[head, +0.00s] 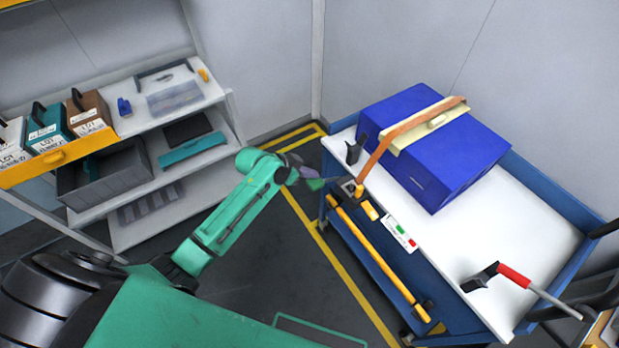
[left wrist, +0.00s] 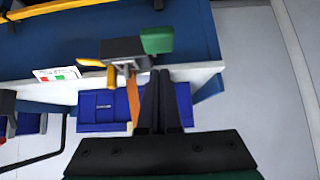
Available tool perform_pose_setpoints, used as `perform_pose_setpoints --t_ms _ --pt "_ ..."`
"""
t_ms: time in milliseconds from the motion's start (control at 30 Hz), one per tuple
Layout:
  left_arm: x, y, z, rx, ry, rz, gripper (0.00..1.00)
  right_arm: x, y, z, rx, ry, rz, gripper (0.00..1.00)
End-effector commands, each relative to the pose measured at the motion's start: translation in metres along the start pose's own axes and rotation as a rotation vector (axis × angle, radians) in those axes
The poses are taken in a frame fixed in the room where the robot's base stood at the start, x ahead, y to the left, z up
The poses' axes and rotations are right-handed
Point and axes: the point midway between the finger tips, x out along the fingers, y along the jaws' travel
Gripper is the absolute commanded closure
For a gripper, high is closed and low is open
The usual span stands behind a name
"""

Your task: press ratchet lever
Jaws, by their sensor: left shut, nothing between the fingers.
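The ratchet (head: 347,187) sits at the near left edge of the cart, at the lower end of the orange strap (head: 380,150). In the left wrist view it is a dark grey body (left wrist: 122,48) with a green-ended lever (left wrist: 157,40) sticking out sideways and a yellow-orange tab (left wrist: 111,76). The green lever end (head: 316,184) also shows in the head view, just beside my left gripper (head: 296,171). The gripper's dark fingers are together and empty, their tips close to the green end; I cannot tell whether they touch. My right gripper is out of view.
The strap passes over a blue box (head: 410,180) on the white-topped cart (head: 540,235). A red-handled tool (head: 515,277) lies at the cart's near right. A shelf (head: 215,90) with bins stands left. Floor between shelf and cart looks clear.

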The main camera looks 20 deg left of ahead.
Motion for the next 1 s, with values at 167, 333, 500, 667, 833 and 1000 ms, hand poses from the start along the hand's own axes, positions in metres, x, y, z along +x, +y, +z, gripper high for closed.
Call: perform_pose_setpoints --t_ms 167,333,500,667,833,1000 --pt "0.016 -0.001 0.019 -0.002 -0.004 -0.001 1.00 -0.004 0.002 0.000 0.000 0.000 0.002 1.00" --pt "0.020 -0.001 0.024 -0.002 -0.003 -0.002 1.00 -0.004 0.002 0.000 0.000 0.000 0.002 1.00" --pt "0.020 -0.001 0.024 -0.002 -0.003 -0.002 1.00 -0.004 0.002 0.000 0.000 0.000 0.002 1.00" --pt "0.021 -0.001 0.025 -0.002 0.003 -0.002 1.00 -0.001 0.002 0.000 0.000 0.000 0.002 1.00" --pt "0.026 -0.001 0.030 -0.001 0.037 -0.002 1.00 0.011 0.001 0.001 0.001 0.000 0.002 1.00" --pt "0.027 -0.001 0.031 -0.002 0.061 -0.002 1.00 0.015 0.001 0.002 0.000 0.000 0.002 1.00"
